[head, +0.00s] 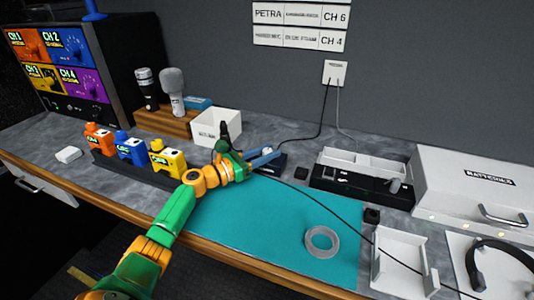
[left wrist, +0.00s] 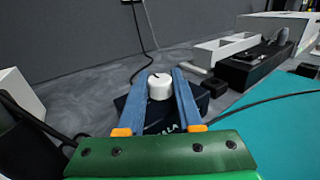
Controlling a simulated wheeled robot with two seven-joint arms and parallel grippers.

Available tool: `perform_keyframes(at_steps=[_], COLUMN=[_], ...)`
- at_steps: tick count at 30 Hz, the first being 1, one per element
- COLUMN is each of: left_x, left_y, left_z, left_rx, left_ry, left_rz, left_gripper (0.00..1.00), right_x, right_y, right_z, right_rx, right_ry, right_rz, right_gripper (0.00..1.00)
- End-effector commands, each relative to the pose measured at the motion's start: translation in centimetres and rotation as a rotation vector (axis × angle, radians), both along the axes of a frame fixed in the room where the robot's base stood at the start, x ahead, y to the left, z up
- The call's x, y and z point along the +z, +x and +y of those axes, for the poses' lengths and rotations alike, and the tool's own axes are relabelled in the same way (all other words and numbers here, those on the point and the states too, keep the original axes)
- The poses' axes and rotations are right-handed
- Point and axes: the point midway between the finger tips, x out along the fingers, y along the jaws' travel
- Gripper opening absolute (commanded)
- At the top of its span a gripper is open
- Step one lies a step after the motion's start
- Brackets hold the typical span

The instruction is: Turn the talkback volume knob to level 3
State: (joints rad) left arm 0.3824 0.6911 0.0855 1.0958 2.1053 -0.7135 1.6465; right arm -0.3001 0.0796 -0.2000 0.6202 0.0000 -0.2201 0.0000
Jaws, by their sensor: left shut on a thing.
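The talkback volume knob (left wrist: 160,87) is a white round knob on a small black box, seen in the left wrist view between my blue fingers. My left gripper (left wrist: 162,80) is shut on it, one finger on each side. In the head view my left gripper (head: 266,156) reaches over the black talkback box (head: 277,169) at the back edge of the teal mat, and the knob is largely hidden there by the fingers. Lettering on the box shows only in part, and I cannot read the knob's level. My right gripper is not in view.
The teal mat (head: 240,215) bears a tape roll (head: 322,241). Orange, blue and yellow packs (head: 168,160) and a white bin (head: 216,127) stand left of the box. A black cable (head: 340,210) crosses the mat. A black-and-white unit (head: 360,178) stands to the right.

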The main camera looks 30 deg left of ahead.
Motion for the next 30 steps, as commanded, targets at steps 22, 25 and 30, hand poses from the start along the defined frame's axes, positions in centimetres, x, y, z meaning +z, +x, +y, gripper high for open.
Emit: perform_keyframes(at_steps=[22, 25, 30], left_x=[-0.1, -0.1, -0.1], left_y=[-2.7, -4.2, -6.1], left_z=[1.0, 1.6, 2.2], left_rx=[0.001, 0.002, 0.001], left_ry=[0.0, 0.001, -0.001], left_rz=[0.003, 0.003, 0.001], left_gripper=[0.64, 0.64, 0.64], right_x=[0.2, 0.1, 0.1], right_y=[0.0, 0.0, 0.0], right_z=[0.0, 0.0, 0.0], right_rx=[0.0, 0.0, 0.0], right_ry=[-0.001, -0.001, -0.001], right_rz=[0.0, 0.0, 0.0], right_gripper=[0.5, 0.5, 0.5])
